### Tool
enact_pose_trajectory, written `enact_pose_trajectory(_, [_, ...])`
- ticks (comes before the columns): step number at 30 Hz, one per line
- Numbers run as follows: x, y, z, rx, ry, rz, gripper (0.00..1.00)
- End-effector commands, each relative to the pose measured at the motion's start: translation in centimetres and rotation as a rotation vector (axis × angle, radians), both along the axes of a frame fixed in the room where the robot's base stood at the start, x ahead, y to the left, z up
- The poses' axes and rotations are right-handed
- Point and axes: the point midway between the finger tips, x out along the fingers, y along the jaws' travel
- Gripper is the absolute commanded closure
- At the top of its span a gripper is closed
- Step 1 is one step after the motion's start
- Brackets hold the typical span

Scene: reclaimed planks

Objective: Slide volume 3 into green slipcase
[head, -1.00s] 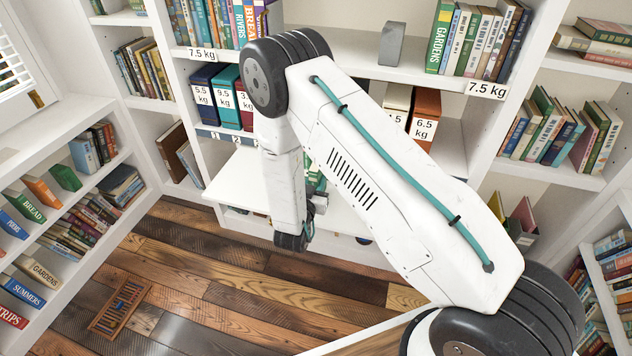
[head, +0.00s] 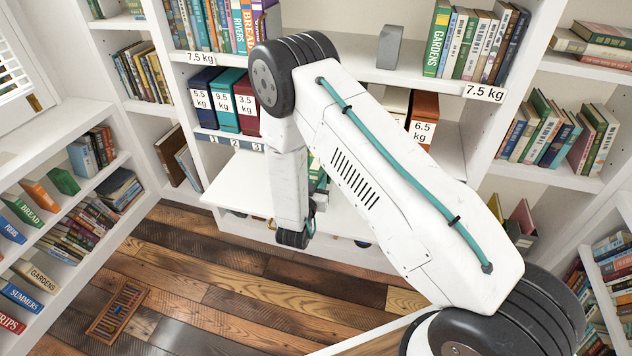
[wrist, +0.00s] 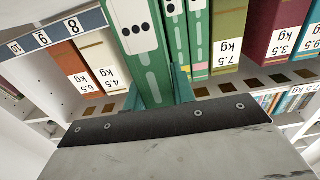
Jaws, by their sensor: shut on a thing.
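A green book (wrist: 137,45) with dots on a white label, apparently volume 3, stands between the teal fingers of my gripper (wrist: 157,90) in the wrist view. The gripper is shut on it. Beside it on the right are two thinner green spines (wrist: 185,35) with dotted labels. A wider green box (wrist: 227,40) marked 7.5 kg stands past them. I cannot tell which green thing is the slipcase. In the head view my arm hides most of this spot, and my gripper (head: 300,232) shows only in part.
Brown and cream boxes (wrist: 85,62) stand left of the held book, and a maroon box (wrist: 272,35) stands to the right. In the head view a white ledge (head: 240,185) juts out below the shelf boxes. A rack (head: 118,310) lies on the wooden floor.

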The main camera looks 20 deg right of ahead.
Motion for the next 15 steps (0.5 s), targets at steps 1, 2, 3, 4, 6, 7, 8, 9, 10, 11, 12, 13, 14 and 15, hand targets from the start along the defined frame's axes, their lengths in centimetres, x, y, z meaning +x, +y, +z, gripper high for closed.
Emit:
enact_pose_trajectory(1, [0.13,-0.11,0.03,0.0,-0.001,-0.001,1.0])
enact_pose_trajectory(2, [0.19,-0.15,0.03,-0.001,-0.001,-0.001,1.0])
enact_pose_trajectory(3, [0.27,-0.22,0.04,-0.001,-0.001,-0.001,1.0])
enact_pose_trajectory(4, [0.34,-0.27,0.03,-0.001,-0.001,-0.001,1.0])
enact_pose_trajectory(6, [0.47,-0.38,0.03,-0.001,-0.001,-0.001,1.0])
enact_pose_trajectory(7, [0.52,-0.42,0.02,-0.001,-0.001,-0.001,1.0])
enact_pose_trajectory(8, [0.58,-0.46,0.02,-0.001,-0.001,-0.001,1.0])
enact_pose_trajectory(9, [0.65,-0.51,0.02,0.0,0.0,-0.001,1.0])
enact_pose_trajectory(10, [0.72,-0.56,0.01,0.0,0.0,-0.001,1.0])
enact_pose_trajectory(11, [0.77,-0.59,0.01,0.0,0.0,-0.001,1.0])
enact_pose_trajectory(12, [0.85,-0.65,0.01,0.0,0.0,-0.001,1.0])
enact_pose_trajectory(13, [0.91,-0.69,0.0,0.0,0.0,-0.001,1.0])
enact_pose_trajectory(14, [0.97,-0.73,0.0,0.0,0.0,-0.001,1.0])
enact_pose_trajectory(15, [1.05,-0.79,0.0,0.0,0.0,-0.001,1.0])
